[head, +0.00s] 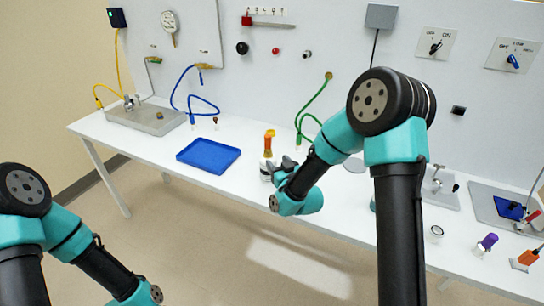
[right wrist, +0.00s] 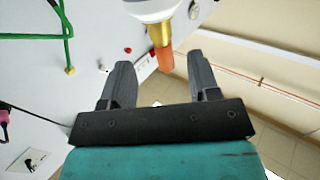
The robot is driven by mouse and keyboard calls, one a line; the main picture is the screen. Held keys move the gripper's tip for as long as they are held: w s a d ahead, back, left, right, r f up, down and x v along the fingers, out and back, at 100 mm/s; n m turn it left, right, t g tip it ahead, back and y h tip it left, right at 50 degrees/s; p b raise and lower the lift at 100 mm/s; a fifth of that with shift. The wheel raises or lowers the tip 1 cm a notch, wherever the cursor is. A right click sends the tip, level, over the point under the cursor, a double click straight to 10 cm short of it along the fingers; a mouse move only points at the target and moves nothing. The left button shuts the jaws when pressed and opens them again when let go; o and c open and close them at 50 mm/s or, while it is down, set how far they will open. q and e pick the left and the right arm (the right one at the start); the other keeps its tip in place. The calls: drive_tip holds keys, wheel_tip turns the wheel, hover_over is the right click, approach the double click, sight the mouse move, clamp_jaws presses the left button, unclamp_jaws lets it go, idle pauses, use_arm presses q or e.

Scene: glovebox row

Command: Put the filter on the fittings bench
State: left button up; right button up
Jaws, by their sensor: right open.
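A white upright piece with a brass collar and an orange top (head: 268,146), which looks like the filter, stands on the white bench near its front edge. My right gripper (head: 278,168) is right beside it, and hides part of its lower right side. In the right wrist view the same piece (right wrist: 162,42) shows between and beyond the two open fingers (right wrist: 160,85), with a gap on each side. The long white bench (head: 225,192) runs along the wall; I cannot tell which part is the fittings bench. My left gripper is out of the picture; only its arm shows.
A blue tray (head: 208,156) lies left of the piece. A grey plate (head: 146,118) with a yellow hose is farther left. Blue (head: 190,95) and green (head: 312,105) hoses hang from the wall. A purple-capped item (head: 487,242) and an orange item (head: 527,258) stand at right.

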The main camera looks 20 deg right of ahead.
drive_tip(key=s, duration=0.4)
drive_tip(key=shift+d, duration=0.3)
